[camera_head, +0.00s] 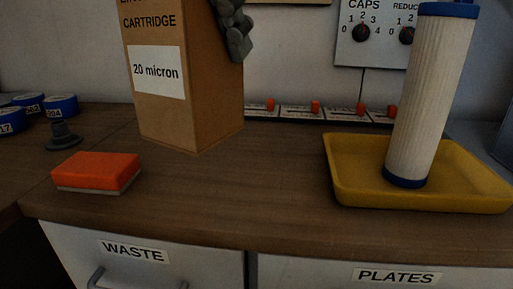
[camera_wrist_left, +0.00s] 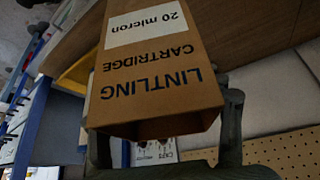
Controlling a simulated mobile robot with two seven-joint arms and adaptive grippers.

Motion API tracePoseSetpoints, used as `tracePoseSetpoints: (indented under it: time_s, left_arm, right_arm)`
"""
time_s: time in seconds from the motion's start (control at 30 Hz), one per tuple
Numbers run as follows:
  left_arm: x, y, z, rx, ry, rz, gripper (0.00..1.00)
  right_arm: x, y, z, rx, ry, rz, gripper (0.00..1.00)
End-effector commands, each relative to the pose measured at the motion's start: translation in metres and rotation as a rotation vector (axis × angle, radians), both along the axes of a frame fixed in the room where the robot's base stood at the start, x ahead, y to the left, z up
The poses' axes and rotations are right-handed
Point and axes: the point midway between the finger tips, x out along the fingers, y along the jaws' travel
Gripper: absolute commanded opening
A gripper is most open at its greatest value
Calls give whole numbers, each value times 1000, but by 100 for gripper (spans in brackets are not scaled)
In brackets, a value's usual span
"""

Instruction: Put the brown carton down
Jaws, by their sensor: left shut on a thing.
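The brown carton (camera_head: 205,95) stands upright in the head view, left of centre over the wooden counter. Its white label reads "20 micron", and its top is cut off by the frame. My left gripper (camera_head: 235,30) is shut on the carton near its top; one dark finger shows at the right side. The lower edge is at or very close to the counter; I cannot tell whether it touches. In the left wrist view the carton (camera_wrist_left: 150,85) appears upside down between the fingers of my left gripper (camera_wrist_left: 168,135). My right gripper is not in view.
An orange sponge (camera_head: 97,171) lies left of the carton, with a dark knob-like piece (camera_head: 63,136) and blue-rimmed round containers (camera_head: 60,106) behind it. A yellow tray (camera_head: 450,196) holding a white cylindrical filter (camera_head: 432,95) stands at right. The counter between carton and tray is clear.

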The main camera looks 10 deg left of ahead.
Motion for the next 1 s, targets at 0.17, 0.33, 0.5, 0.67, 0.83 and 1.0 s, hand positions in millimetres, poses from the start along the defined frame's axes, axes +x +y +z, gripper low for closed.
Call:
tracePoseSetpoints:
  time_s: [0.17,0.33,0.5,0.67,0.83,1.0]
  left_arm:
    - [22,-3,-16,-1,8,0,39]
    - [60,-8,-40,-2,10,0,39]
    - [95,-12,-60,-1,6,1,39]
    - [113,-14,-68,-1,1,2,39]
    - [116,-14,-79,1,2,0,39]
    - [115,-14,-105,0,3,-1,39]
  right_arm:
    - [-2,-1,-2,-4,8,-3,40]
    - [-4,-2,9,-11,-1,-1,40]
    - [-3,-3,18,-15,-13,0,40]
    - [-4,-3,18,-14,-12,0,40]
    - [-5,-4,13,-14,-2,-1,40]
    - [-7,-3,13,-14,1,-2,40]
